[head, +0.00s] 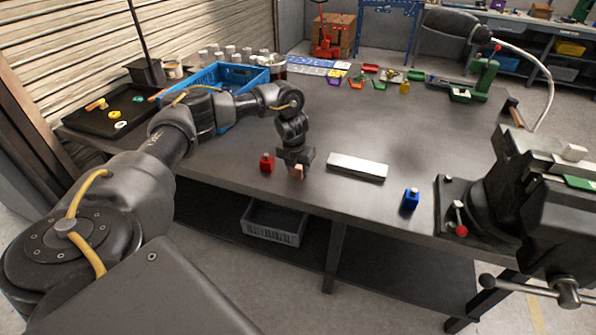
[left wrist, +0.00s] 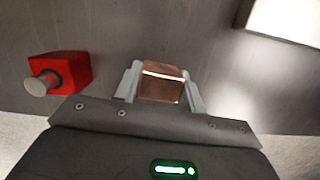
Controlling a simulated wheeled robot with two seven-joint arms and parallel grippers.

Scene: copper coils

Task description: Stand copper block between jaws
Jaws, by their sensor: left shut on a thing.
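The copper block (head: 297,172) is at the front edge area of the table, under my left gripper (head: 296,166). In the left wrist view the copper block (left wrist: 161,84) sits between the two grey fingers of the left gripper (left wrist: 163,88), which is shut on it. I cannot tell whether the block still touches the table. The dark vise (head: 520,200) stands at the right end of the table. My right gripper is not in view.
A red block with a knob (head: 266,163) stands just left of the gripper. A pale metal bar (head: 357,167) lies to its right, then a blue block (head: 411,199). A blue crate (head: 258,75) and a black tray (head: 85,112) are at the left. The table's middle is clear.

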